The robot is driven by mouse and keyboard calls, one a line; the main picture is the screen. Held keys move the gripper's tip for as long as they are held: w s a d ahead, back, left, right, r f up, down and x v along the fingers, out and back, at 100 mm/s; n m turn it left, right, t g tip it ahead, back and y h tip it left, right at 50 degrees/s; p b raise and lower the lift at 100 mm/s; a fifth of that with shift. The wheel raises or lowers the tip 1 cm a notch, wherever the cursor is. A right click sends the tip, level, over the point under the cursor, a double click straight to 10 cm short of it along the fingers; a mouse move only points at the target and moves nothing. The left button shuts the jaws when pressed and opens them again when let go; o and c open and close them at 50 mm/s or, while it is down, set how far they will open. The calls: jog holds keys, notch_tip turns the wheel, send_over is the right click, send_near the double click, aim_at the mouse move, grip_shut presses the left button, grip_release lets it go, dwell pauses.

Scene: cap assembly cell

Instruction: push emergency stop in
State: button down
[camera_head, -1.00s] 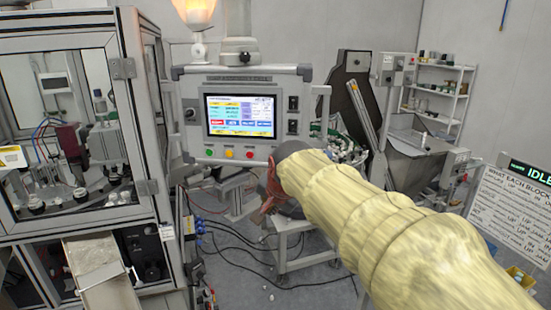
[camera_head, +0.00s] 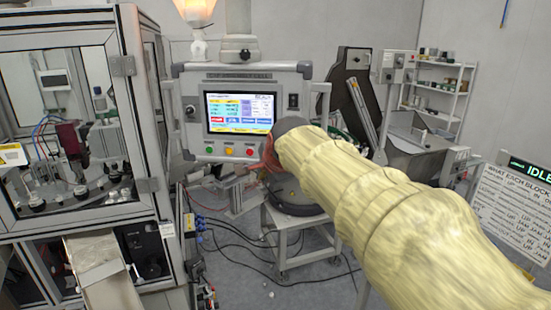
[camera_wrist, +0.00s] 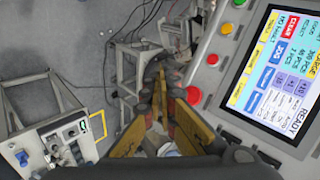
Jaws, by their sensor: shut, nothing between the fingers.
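The control panel (camera_head: 190,80) has a lit screen (camera_head: 240,112), with green (camera_head: 209,148), yellow (camera_head: 228,151) and red (camera_head: 250,153) buttons below it. In the wrist view, a larger red button (camera_wrist: 194,95), seemingly the emergency stop, sits beside a smaller red one (camera_wrist: 212,59) and a yellow one (camera_wrist: 227,28). In the head view my arm hides the panel's lower right, where the larger button seems to be. My gripper (camera_head: 266,165) is shut and empty, just below the panel's lower right corner. In the wrist view my fingers (camera_wrist: 160,82) appear left of the larger button; contact is not visible.
A glazed machine frame (camera_head: 140,110) stands at the left. A metal stand (camera_head: 285,245) is below my gripper, with loose cables (camera_head: 235,262) on the floor. A grey hopper (camera_head: 425,150) and a sign reading IDLE (camera_head: 520,190) are at the right.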

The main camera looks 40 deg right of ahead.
jog(key=w+d+p, duration=0.2)
jog(key=w+d, duration=0.3)
jog(key=w, duration=0.1)
jog(key=shift+d, duration=0.35)
jog(key=shift+w+d, duration=0.1)
jog(key=shift+w, duration=0.05)
dwell(1.2)
jog(key=shift+w+d+p, duration=0.2)
jog(key=shift+w+p, duration=0.05)
jog(key=shift+p, duration=0.05)
jog(key=shift+w+d, duration=0.3)
jog(key=shift+w, duration=0.05)
dwell(1.0)
jog(key=shift+s, duration=0.1)
jog(key=shift+s+a, duration=0.55)
jog(key=s+a+b, duration=0.1)
jog(key=s+a, duration=0.2)
jog(key=shift+s+a+b, duration=0.2)
jog(key=shift+s+b, duration=0.1)
jog(key=shift+b, duration=0.1)
